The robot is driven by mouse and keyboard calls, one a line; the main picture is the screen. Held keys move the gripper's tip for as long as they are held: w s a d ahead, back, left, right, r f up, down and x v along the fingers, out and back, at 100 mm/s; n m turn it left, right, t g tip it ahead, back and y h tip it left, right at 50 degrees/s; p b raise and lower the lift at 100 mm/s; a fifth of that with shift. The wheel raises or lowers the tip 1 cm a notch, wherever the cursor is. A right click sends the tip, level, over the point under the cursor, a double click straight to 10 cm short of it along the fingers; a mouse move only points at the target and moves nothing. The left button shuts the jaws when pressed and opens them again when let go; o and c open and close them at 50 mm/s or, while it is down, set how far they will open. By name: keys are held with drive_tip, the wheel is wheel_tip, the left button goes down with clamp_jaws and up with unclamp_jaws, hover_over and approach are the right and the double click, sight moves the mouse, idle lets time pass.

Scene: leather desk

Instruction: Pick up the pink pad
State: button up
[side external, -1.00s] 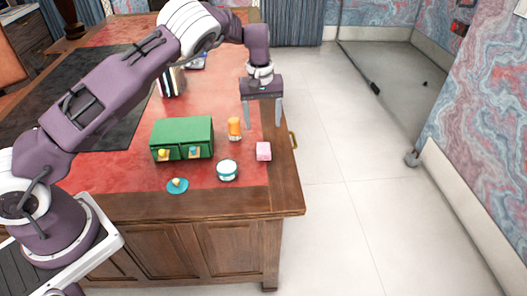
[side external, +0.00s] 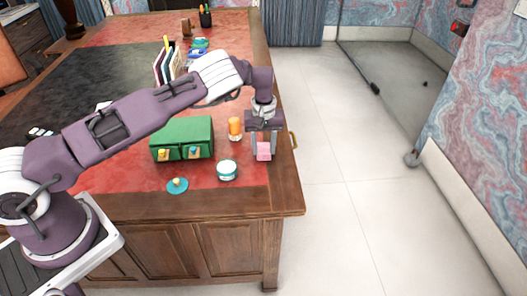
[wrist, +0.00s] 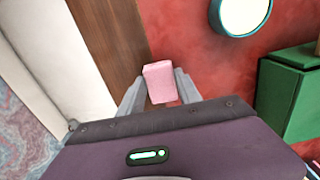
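The pink pad (side external: 263,151) is a small block on the red leather top near the desk's right edge. My gripper (side external: 264,155) is down over it, with one finger on each side. In the wrist view the pink pad (wrist: 159,82) lies between the two fingers (wrist: 158,92). A gap shows on its left side there; the right finger is close to it, and I cannot tell whether it touches. The fingers are apart and not shut on the pad.
A round teal-rimmed white container (side external: 227,170) stands left of the pad, and an orange bottle (side external: 235,127) stands behind it. A green box with drawers (side external: 182,138) is further left. A teal disc (side external: 177,185) lies in front. The desk's wooden edge (side external: 284,170) is close on the right.

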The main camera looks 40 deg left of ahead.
sight(264, 150)
clamp_jaws()
wheel_tip(264, 150, up, 10)
drive_tip(key=shift+o, duration=0.3)
unclamp_jaws()
drive_tip(key=c, duration=0.5)
